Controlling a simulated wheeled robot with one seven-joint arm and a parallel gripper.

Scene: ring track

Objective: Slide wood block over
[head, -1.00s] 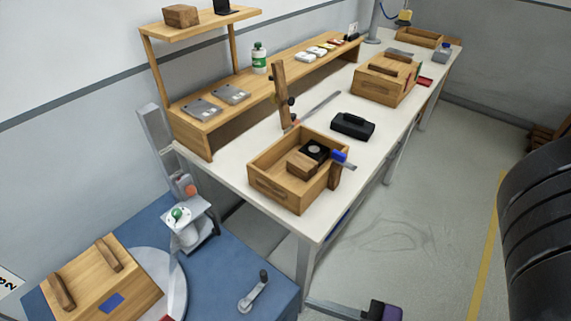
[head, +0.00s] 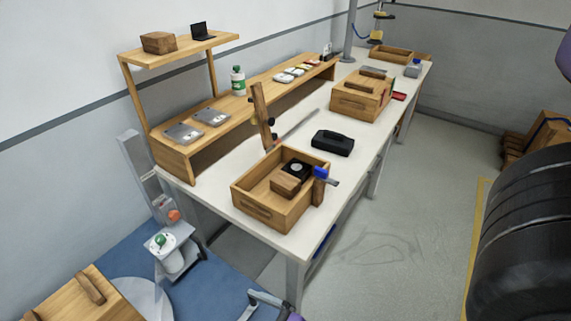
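A small brown wood block (head: 285,183) lies in the open wooden box (head: 257,208) at the near end of the white workbench. It is beside a black piece with a pale round face (head: 298,168). Another brown wood block (head: 158,42) sits on the raised shelf (head: 190,50) at upper left. The picture does not tell which block the task means. My gripper cannot be made out. A dark and purple part is cut off at the bottom edge, and it is unclear whether it is mine.
The white workbench (head: 320,205) also holds a black case (head: 333,143) and a lidded wooden box (head: 361,97). Black tires (head: 530,240) stand at right. Grey floor (head: 410,240) lies open between bench and tires.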

